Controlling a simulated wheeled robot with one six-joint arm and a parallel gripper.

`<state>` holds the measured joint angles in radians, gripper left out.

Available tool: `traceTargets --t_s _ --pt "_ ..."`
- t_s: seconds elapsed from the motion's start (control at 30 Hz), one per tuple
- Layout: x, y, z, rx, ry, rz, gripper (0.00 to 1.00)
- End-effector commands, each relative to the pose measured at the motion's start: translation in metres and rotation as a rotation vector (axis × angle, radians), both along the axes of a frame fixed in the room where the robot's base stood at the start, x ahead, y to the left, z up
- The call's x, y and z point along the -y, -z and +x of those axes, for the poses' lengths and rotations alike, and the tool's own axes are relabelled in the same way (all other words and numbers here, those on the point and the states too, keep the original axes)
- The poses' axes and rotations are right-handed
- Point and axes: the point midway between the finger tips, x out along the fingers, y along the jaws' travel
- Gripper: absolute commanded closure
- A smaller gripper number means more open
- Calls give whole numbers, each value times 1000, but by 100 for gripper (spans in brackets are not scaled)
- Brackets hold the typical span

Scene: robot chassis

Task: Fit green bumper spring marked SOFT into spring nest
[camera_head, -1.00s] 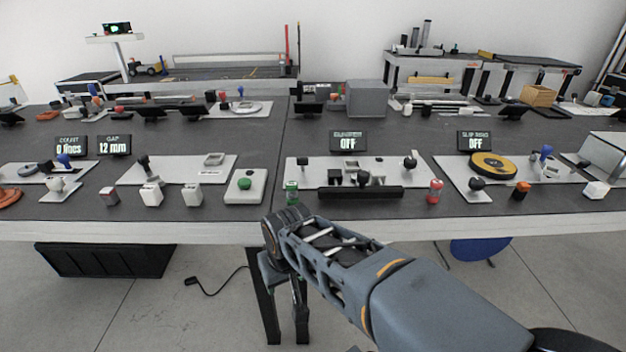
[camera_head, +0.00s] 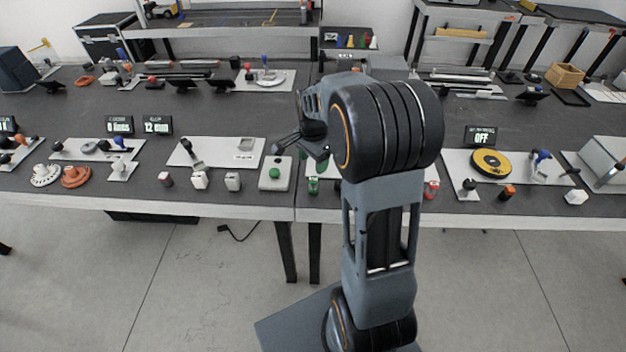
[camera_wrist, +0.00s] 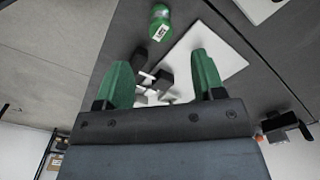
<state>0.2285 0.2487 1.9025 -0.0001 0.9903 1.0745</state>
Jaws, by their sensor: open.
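The green spring (camera_head: 313,186) stands upright near the front edge of the bench, just right of the table seam. In the wrist view the green spring (camera_wrist: 160,22) shows at the top with a white label that I cannot read surely. My gripper (camera_head: 300,150) is above and behind it in the head view. In the wrist view my gripper (camera_wrist: 163,78) has its green fingers spread, empty, and apart from the spring. A white plate (camera_wrist: 215,48) with dark fittings lies beyond the fingers. My arm hides most of it in the head view, and I cannot pick out the spring nest.
A red cylinder (camera_head: 431,187) stands right of my arm at the front edge. A white box with a green button (camera_head: 274,174) is left of the spring. White blocks (camera_head: 232,182) and a plate with a yellow disc (camera_head: 490,162) stand farther along the bench.

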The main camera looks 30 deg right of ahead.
Motion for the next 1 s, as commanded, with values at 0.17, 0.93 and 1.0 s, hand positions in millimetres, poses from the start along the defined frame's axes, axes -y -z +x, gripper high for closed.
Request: traceTargets --t_s 0.17,0.93,1.0 --pt "-1 35 -1 -6 -1 2 37" --pt "2 112 1 -2 -4 0 37" --pt "2 115 1 -1 -3 1 37"
